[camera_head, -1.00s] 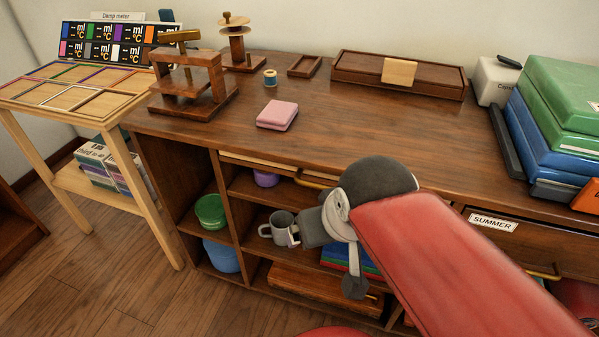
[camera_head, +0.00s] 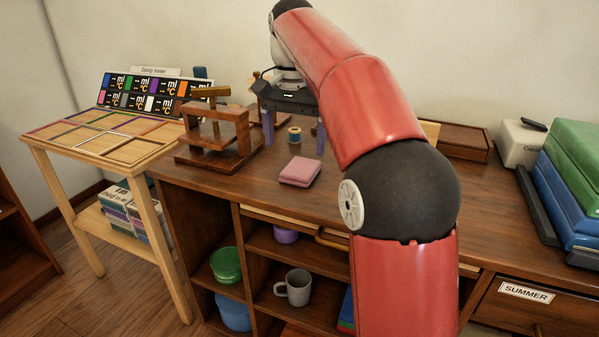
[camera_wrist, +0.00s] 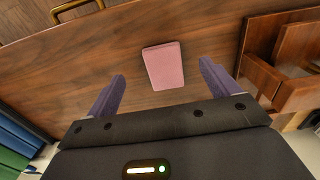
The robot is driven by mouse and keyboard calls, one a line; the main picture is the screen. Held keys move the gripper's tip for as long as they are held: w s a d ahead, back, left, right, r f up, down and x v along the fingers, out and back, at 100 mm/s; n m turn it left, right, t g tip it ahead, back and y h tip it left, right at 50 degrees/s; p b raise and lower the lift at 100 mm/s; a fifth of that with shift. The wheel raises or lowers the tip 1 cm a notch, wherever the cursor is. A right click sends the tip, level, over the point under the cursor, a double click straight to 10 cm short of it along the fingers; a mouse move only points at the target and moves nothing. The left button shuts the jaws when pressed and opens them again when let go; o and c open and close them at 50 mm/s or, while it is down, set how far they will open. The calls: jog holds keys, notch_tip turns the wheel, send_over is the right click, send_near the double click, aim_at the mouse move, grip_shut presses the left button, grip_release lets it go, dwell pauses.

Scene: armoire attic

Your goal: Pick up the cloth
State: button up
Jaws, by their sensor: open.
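The cloth (camera_head: 299,171) is a folded pink square lying flat on the wooden cabinet top. It also shows in the wrist view (camera_wrist: 163,66), centred ahead of my fingers. My gripper (camera_head: 295,150) is open, with its two purple fingers pointing down over the cabinet top just behind the cloth. In the wrist view my gripper (camera_wrist: 162,77) has one finger on each side of the cloth's line, with nothing between them. The fingers look apart from the cloth; their exact height above it is hard to tell.
A wooden press (camera_head: 215,135) stands left of the cloth, and a small thread spool (camera_head: 294,134) sits behind it. A long wooden box (camera_head: 463,141) and stacked green and blue cases (camera_head: 578,185) are at the right. Open shelves below hold a grey mug (camera_head: 297,287).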

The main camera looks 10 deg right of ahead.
aim_at(294, 175)
jog(key=shift+w+f+b, duration=0.2)
jog(key=shift+f+b, duration=0.1)
jog(key=shift+f, duration=0.3)
notch_tip(294, 175, down, 7)
jog(key=shift+s+a+r+b, duration=0.1)
jog(key=shift+s+r+b, duration=0.1)
jog(key=shift+b, duration=0.95)
jog(key=c, duration=1.2)
jog(key=shift+o, duration=0.2)
